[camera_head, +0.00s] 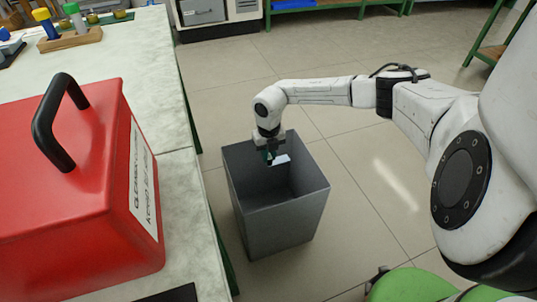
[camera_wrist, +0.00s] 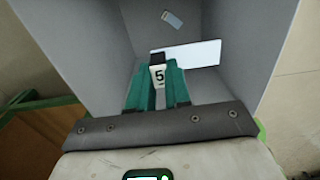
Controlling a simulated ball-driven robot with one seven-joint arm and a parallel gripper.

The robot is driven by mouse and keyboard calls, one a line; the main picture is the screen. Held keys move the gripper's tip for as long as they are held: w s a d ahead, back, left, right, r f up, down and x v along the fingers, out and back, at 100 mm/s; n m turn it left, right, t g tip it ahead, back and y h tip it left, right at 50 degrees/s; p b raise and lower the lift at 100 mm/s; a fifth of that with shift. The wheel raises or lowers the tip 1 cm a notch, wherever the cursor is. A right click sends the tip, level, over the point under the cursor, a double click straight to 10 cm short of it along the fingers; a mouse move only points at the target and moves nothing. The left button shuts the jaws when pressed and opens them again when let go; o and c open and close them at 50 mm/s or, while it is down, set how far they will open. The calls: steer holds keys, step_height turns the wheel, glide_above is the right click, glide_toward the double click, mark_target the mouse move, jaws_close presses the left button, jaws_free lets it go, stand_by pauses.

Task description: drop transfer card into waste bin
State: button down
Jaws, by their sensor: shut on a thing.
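My gripper (camera_head: 269,156) hangs over the mouth of the grey waste bin (camera_head: 284,222), inside its rim outline. In the wrist view, its teal fingers (camera_wrist: 158,82) are shut on the white transfer card (camera_wrist: 187,56), whose flat part sticks out to the right past the fingertips. A small piece with a black top and the number 5 shows between the fingers; I cannot tell if it belongs to the card. In the head view the card (camera_head: 282,159) shows as a small white patch beside the fingers. The bin's walls (camera_wrist: 235,50) surround the card in the wrist view.
A small pale item (camera_wrist: 172,19) lies deeper in the bin. A red box (camera_head: 85,200) with a black handle stands on the white bench (camera_head: 168,110) left of the bin. A wooden rack (camera_head: 70,38) sits at the bench's far end.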

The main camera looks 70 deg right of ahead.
steer(key=c, duration=1)
jaws_free()
step_height(320, 180, up, 11)
steer(key=p, duration=0.4)
steer(key=shift+f, duration=0.1)
